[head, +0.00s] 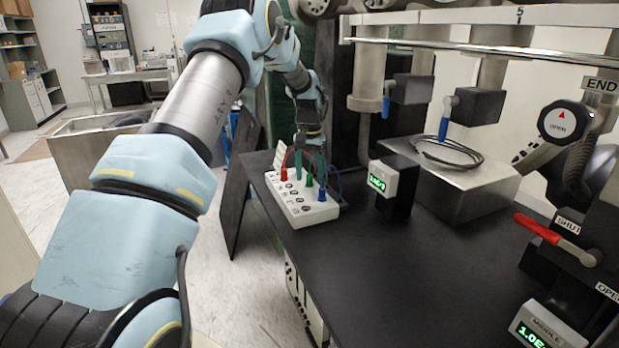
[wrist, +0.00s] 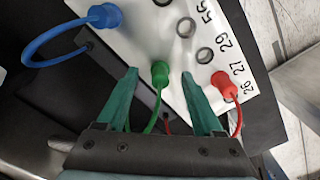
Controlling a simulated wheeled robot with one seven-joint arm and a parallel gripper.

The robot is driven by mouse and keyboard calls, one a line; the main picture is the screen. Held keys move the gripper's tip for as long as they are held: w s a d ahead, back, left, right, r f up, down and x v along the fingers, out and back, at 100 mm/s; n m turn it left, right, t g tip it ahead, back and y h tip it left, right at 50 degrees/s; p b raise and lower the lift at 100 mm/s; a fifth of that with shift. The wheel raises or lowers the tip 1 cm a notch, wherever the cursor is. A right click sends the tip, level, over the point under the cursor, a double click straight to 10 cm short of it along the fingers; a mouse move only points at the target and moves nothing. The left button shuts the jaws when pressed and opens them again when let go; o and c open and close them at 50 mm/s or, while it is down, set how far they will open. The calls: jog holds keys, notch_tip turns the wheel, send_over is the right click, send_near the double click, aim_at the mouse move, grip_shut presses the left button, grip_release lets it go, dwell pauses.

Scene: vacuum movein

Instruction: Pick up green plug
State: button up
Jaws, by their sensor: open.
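The green plug (head: 308,180) stands in the white socket block (head: 303,214) on the black table, between a red plug (head: 284,174) and a blue plug (head: 322,194). In the wrist view the green plug (wrist: 160,72) lies between the two green fingers of my gripper (wrist: 161,82), with a gap on either side. A green cable runs from it back towards the palm. My gripper (head: 309,165) is open and empty over the back of the block. The red plug (wrist: 223,84) is right of the fingers and the blue plug (wrist: 104,15) is left of them.
A small green-lit display (head: 377,183) on a black stand is right of the block. A metal box (head: 462,190) with a coiled black cable (head: 447,152) is farther right. The front of the black table (head: 370,270) is clear. Pipes and valves hang above.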

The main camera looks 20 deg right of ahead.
jog(key=shift+f, duration=0.4)
jog(key=shift+c, duration=0.2)
grip_shut()
